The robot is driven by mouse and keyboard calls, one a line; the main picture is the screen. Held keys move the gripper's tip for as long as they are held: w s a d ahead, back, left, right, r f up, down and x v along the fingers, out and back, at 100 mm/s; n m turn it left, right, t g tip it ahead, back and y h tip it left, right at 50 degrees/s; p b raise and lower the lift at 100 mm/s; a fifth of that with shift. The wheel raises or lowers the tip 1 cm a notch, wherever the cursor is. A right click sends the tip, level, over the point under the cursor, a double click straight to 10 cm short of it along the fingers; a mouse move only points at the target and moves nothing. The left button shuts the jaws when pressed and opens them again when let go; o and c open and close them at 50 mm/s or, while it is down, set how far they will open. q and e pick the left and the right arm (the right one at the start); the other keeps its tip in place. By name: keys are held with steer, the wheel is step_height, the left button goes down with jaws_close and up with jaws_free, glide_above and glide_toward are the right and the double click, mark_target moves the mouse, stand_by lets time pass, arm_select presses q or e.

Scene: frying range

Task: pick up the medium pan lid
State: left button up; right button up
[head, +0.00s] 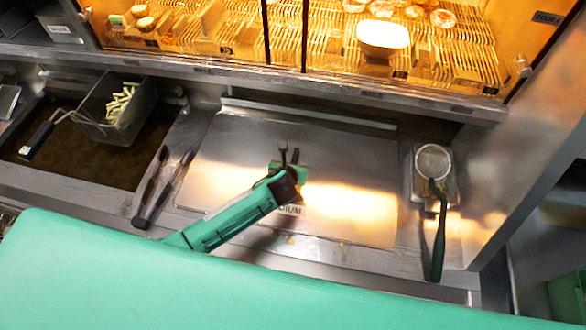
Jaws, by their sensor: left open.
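The medium pan lid (345,205) is a flat metal plate lying over a bay in the middle of the counter, with a label ending in "DIUM" near its front edge. My left gripper (289,155) is over the middle of the lid, its arm coming in from the lower left. Its jaws are open. The gripper and arm cover part of the lid, and I see no clear handle. I cannot tell whether the fingers touch the lid. My right gripper is not in view.
Dark tongs (160,190) lie between vat and lid. A strainer (434,163) with a green handle rests at the right. A lit food cabinet (330,80) stands behind.

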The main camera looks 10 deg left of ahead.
arm_select(q)
steer(key=shift+w, duration=0.1)
jaws_close()
stand_by(1.3)
steer(key=shift+w, duration=0.1)
